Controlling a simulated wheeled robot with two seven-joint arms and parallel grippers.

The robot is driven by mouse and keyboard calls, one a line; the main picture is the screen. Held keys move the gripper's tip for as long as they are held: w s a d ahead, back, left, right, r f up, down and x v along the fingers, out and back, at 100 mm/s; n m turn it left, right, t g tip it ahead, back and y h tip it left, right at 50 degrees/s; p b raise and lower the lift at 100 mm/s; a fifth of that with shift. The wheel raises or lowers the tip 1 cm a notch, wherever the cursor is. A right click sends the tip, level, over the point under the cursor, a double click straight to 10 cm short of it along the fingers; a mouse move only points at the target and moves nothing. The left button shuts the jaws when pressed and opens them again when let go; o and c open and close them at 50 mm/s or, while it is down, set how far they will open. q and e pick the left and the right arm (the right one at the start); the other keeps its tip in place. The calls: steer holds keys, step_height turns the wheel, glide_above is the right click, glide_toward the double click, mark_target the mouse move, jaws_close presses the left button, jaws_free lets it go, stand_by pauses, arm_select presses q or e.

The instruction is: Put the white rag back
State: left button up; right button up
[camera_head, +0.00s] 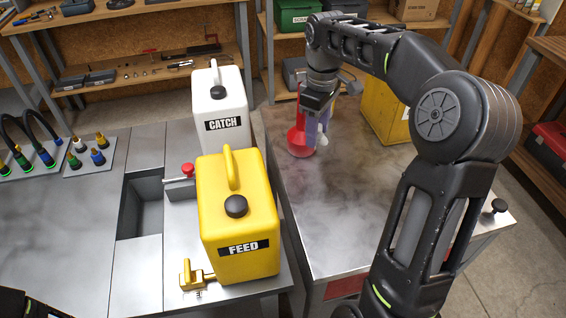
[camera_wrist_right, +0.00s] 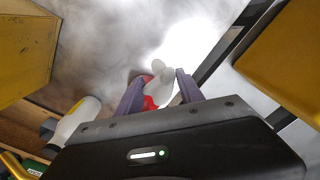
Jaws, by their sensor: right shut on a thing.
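The white rag (camera_wrist_right: 162,82) shows as a small white bunched piece between the fingers of my right gripper (camera_wrist_right: 160,88) in the right wrist view. In the head view my right gripper (camera_head: 318,126) points down over the metal table, shut on the rag (camera_head: 321,139), whose pale end shows below the fingers. A red object (camera_head: 299,141) with a round base stands right beside the gripper and is partly hidden by it; it also shows behind the rag in the wrist view (camera_wrist_right: 151,103). My left gripper is out of view.
The metal table (camera_head: 350,215) is clear in front of the gripper. A yellow box (camera_head: 380,108) stands to its right. A white CATCH can (camera_head: 217,105) and a yellow FEED can (camera_head: 238,215) stand on the left bench. Shelves (camera_head: 150,70) line the back.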

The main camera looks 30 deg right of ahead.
mark_target(312, 170)
steer(key=shift+w+a, duration=0.1)
steer(key=shift+a, duration=0.2)
steer(key=shift+s+d, duration=0.2)
steer(key=shift+s, duration=0.1)
steer(key=shift+w+a+f, duration=0.1)
steer(key=shift+a+f, duration=0.05)
steer(key=shift+f, duration=0.3)
steer(key=shift+f+p, duration=0.35)
steer(key=shift+f, duration=2.3)
steer(key=shift+f, duration=0.1)
steer(key=shift+f, duration=1.75)
